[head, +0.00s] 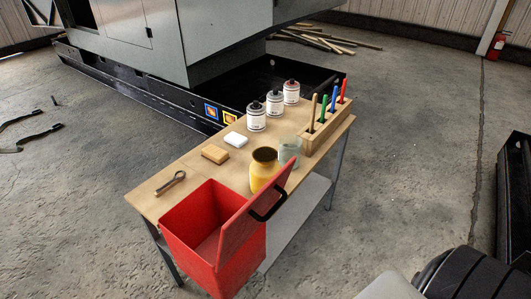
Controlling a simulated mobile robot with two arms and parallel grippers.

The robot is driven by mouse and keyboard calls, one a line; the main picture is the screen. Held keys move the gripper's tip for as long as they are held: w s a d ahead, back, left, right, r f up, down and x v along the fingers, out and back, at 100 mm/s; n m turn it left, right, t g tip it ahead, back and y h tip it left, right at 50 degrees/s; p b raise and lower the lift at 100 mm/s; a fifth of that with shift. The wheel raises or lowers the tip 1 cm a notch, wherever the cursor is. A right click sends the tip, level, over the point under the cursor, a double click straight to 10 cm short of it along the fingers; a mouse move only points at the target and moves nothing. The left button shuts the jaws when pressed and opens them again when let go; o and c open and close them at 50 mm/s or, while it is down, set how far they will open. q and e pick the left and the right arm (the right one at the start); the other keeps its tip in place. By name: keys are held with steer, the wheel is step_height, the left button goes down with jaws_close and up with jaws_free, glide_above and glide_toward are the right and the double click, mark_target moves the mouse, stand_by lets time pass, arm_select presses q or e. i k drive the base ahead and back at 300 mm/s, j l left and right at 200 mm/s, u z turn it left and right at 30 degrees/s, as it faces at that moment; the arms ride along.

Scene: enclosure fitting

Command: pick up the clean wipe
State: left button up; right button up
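A small white folded pad (235,139), which looks like the clean wipe, lies flat on the wooden table top (192,165) near its far edge. A tan block (215,153) of similar size lies just left of it, with a small gap between them. Nothing covers the white pad. Neither of my grippers shows in the head view.
A red bin (205,225) with a tilted lid stands at the table's near left. A yellow jar (263,170), a grey-green cup (289,152), several white cans (256,118) and a rack of coloured handles (321,130) stand to the right. A metal tool (172,182) lies left.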

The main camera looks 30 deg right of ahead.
mark_target(235, 138)
steer(key=i+j, duration=0.15)
steer(key=j, duration=0.2)
steer(key=i+j+u, duration=0.1)
steer(key=j, duration=0.2)
steer(key=i+j, duration=0.5)
steer(key=i, duration=0.2)
steer(key=i+j, duration=0.25)
steer(key=i, duration=0.2)
steer(key=i+j, duration=0.2)
steer(key=i, duration=0.2)
steer(key=i+j, duration=0.25)
steer(key=i, duration=0.2)
steer(key=i+z, duration=0.25)
steer(key=z, duration=0.2)
steer(key=i+z, duration=0.4)
steer(key=i+j+z, duration=0.15)
steer(key=z, duration=0.3)
steer(key=i+j+z, duration=0.2)
steer(key=z, duration=0.2)
steer(key=i+j+z, duration=0.2)
steer(key=j+z, duration=0.25)
steer(key=l, duration=0.15)
